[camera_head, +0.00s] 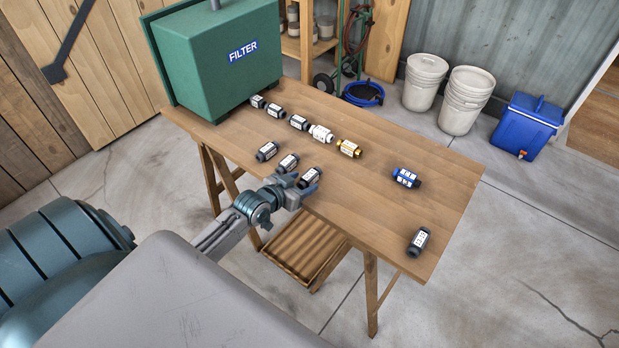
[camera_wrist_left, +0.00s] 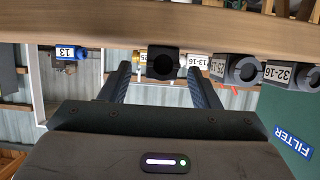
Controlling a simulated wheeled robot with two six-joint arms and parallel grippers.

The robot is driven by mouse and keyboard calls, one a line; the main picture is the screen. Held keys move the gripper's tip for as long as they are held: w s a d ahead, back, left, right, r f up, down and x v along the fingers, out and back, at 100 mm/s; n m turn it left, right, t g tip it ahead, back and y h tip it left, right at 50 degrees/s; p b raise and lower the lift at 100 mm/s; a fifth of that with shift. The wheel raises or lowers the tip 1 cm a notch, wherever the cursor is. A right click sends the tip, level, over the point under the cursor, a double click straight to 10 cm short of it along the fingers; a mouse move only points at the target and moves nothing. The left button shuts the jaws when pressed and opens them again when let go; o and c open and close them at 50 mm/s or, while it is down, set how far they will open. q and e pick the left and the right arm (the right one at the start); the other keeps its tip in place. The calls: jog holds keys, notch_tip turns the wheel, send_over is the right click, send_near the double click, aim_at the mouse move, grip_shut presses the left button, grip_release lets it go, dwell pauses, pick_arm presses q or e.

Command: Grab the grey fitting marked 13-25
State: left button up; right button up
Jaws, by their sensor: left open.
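Several dark grey fittings with white labels lie on the wooden table (camera_head: 400,215). My left gripper (camera_head: 302,184) is open at the table's near edge, by the nearest grey fitting of the front row (camera_head: 311,176). In the left wrist view, which looks upside down, that dark fitting (camera_wrist_left: 163,63) shows end-on between the open fingertips, with no hold on it; its label is hidden. Beside it are fittings whose labels seem to read 25-16 (camera_wrist_left: 243,70) and 32-16 (camera_wrist_left: 301,76). A label seeming to read 13-16 (camera_wrist_left: 195,60) shows behind. I cannot make out 13-25 anywhere. My right gripper is not in view.
A back row holds grey fittings (camera_head: 275,110), a white one (camera_head: 320,134) and a brass one (camera_head: 349,148). A blue fitting (camera_head: 406,178) and another dark one (camera_head: 419,241) lie right. The green FILTER box (camera_head: 215,60) stands at the left end.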

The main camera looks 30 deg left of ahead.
aim_at(306, 177)
pick_arm(q)
jog(key=x, duration=0.4)
jog(key=shift+w+r, duration=0.25)
jog(key=c, duration=1.1)
jog(key=shift+o, duration=0.2)
jog(key=shift+r, duration=0.2)
